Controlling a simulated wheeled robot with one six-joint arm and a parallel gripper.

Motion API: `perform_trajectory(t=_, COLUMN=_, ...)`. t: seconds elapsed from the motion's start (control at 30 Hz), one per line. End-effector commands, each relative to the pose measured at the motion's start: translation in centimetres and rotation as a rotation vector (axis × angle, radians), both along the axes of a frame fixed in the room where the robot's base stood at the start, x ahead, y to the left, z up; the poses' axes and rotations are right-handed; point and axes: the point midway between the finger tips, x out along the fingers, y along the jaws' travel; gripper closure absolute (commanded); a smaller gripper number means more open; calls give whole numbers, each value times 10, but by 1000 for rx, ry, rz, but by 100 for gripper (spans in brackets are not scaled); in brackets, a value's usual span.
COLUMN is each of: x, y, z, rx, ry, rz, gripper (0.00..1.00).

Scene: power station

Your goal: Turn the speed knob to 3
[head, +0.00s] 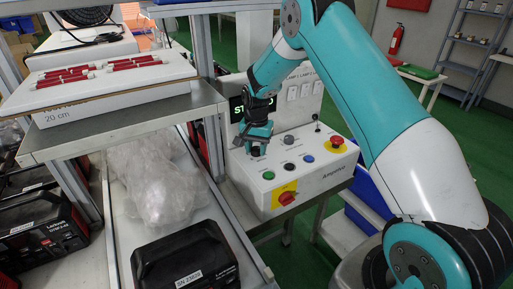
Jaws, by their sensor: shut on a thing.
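The white control box (300,180) stands on a metal stand, its sloped top full of knobs and buttons. My gripper (256,150) points down at the left part of that top. It is shut on a small dark knob there, which I take as the speed knob. The jaws hide most of this knob, so its pointer and scale cannot be read. A dark display (238,109) with green letters, partly covered by my arm, stands behind my gripper.
A metal shelf (130,122) stands close on the left.

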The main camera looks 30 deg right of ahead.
Motion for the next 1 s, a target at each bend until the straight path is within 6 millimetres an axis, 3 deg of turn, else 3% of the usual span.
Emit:
perform_trajectory(t=0.6, x=0, y=0, z=0, rx=0, ry=-1, rz=559, gripper=86)
perform_trajectory(t=1.0, x=0, y=0, z=1, rx=0, ry=-1, rz=778, gripper=86)
